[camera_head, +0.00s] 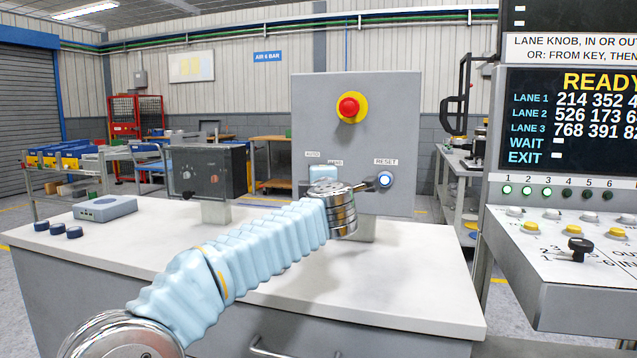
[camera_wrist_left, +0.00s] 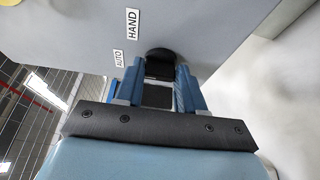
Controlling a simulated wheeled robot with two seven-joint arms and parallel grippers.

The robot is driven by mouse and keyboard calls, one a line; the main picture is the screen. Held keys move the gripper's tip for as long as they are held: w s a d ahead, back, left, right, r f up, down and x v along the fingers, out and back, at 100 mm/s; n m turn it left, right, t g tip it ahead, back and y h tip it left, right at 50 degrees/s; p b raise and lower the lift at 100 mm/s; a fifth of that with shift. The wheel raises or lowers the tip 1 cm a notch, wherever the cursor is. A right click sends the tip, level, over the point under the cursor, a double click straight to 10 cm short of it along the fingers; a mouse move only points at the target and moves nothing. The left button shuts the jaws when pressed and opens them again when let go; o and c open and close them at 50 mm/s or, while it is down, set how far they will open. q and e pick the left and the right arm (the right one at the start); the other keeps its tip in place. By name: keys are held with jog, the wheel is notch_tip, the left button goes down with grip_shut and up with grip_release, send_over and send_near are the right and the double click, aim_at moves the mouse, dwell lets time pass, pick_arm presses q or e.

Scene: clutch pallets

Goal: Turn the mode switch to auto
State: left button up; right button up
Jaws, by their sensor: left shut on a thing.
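The mode switch (camera_wrist_left: 160,55) is a black knob on the grey control panel (camera_head: 390,120). In the left wrist view it sits beside the labels HAND (camera_wrist_left: 132,24) and AUTO (camera_wrist_left: 118,59). My left gripper (camera_wrist_left: 160,77) is at the panel, its two blue fingers shut on the knob, one on each side. Which label the knob points to cannot be told. My right gripper is not in view.
The same panel has a red emergency button (camera_head: 348,108) on a yellow plate and a lit RESET button (camera_head: 385,180) close right of my wrist. A dark box with a dial (camera_head: 205,172) stands left on the white bench (camera_head: 400,290). A display console (camera_head: 570,120) stands right.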

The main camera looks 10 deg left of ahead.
pick_arm(q)
jog(key=shift+f, duration=0.1)
jog(key=o, duration=1)
jog(key=shift+a, duration=0.1)
jog(key=shift+o, duration=0.2)
jog(key=b+v, duration=0.3)
jog(key=v, duration=1)
jog(key=shift+s, duration=0.4)
